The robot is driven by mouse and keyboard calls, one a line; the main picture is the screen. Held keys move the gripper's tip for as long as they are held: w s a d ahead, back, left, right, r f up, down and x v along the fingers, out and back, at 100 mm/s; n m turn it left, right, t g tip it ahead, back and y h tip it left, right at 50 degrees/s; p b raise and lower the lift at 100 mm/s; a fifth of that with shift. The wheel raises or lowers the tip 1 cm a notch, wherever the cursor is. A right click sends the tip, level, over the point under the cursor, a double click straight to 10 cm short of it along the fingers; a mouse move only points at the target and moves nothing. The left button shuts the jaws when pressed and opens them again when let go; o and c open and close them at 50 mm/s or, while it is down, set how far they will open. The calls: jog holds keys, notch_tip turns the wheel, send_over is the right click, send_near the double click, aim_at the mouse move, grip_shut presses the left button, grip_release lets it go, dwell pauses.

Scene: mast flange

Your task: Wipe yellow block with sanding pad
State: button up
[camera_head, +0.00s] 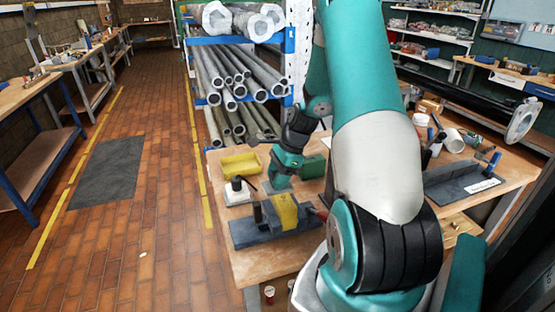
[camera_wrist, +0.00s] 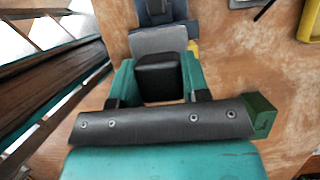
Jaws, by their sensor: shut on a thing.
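The yellow block (camera_head: 285,212) sits upright in a dark grey vise (camera_head: 262,236) on the wooden bench. My gripper (camera_head: 281,183) is just behind and above the block in the head view. In the wrist view, my gripper (camera_wrist: 158,78) is shut on a black handle, with the grey sanding pad (camera_wrist: 158,41) showing beyond it. A small yellow patch of the block (camera_wrist: 193,47) shows beside the pad, and the vise (camera_wrist: 158,12) is at the top. The pad hides most of the block there. Whether pad and block touch cannot be told.
A yellow bin (camera_head: 240,165) and a white pad with a dark-topped bottle (camera_head: 237,188) stand left of my gripper. A rack of metal pipes (camera_head: 235,80) stands behind the bench. Tools and a dark rail (camera_head: 463,186) lie at right.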

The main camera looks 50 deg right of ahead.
jog(key=shift+r+p, duration=1.2)
jog(key=shift+r, duration=0.4)
